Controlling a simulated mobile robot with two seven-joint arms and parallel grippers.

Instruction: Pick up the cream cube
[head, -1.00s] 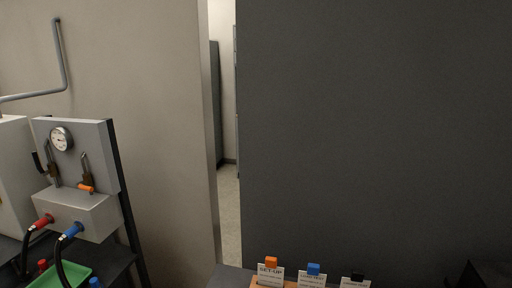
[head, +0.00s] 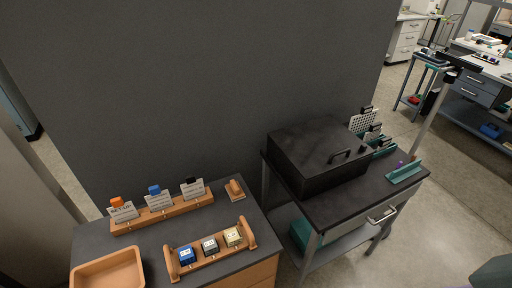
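The cream cube (head: 232,237) sits at the right end of a wooden holder (head: 248,247) with raised ends, on a dark-topped bench. A dark grey cube with a pale top (head: 210,245) and a blue cube (head: 186,256) sit beside it in the same holder, to its left. Neither of my grippers is in view.
A wooden tray (head: 78,274) lies at the front left of the bench. Behind the holder stands a card rack (head: 164,218) with orange, blue and black clips. A small wooden block (head: 235,190) is nearby. A black lidded box (head: 318,160) stands on a cart to the right.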

